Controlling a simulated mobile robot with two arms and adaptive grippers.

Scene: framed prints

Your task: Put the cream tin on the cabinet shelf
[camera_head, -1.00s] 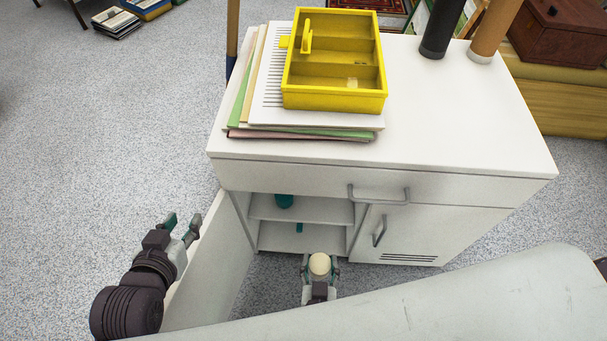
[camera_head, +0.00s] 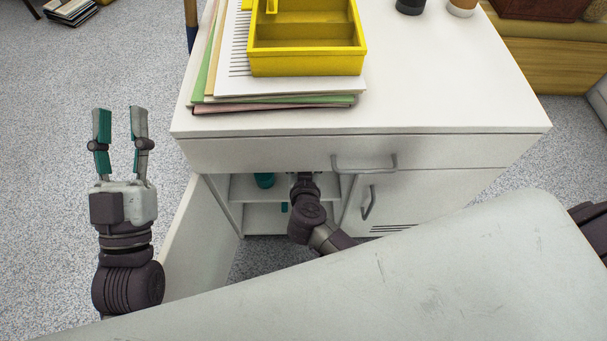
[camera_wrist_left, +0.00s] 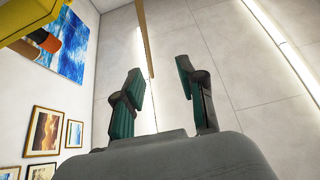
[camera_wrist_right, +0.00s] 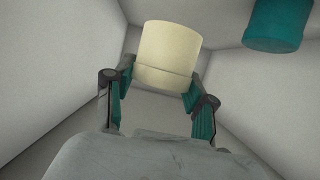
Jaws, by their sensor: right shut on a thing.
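The cream tin (camera_wrist_right: 168,50) is a pale cylinder held between the fingers of my right gripper (camera_wrist_right: 155,95), inside the cabinet compartment in the right wrist view. In the head view my right wrist reaches into the open cabinet, and its fingers and the tin are hidden under the top. The cabinet shelf (camera_head: 243,190) is a white board inside the left compartment. Whether the tin touches it I cannot tell. My left gripper (camera_head: 120,125) is open and empty, left of the cabinet, fingers pointing up; it also shows open in the left wrist view (camera_wrist_left: 160,85).
A teal container (camera_wrist_right: 275,25) stands in the compartment beside the tin; it shows on the shelf in the head view (camera_head: 264,180). The cabinet door (camera_head: 190,250) stands open at the left. A yellow tray (camera_head: 305,60) and papers lie on the cabinet top.

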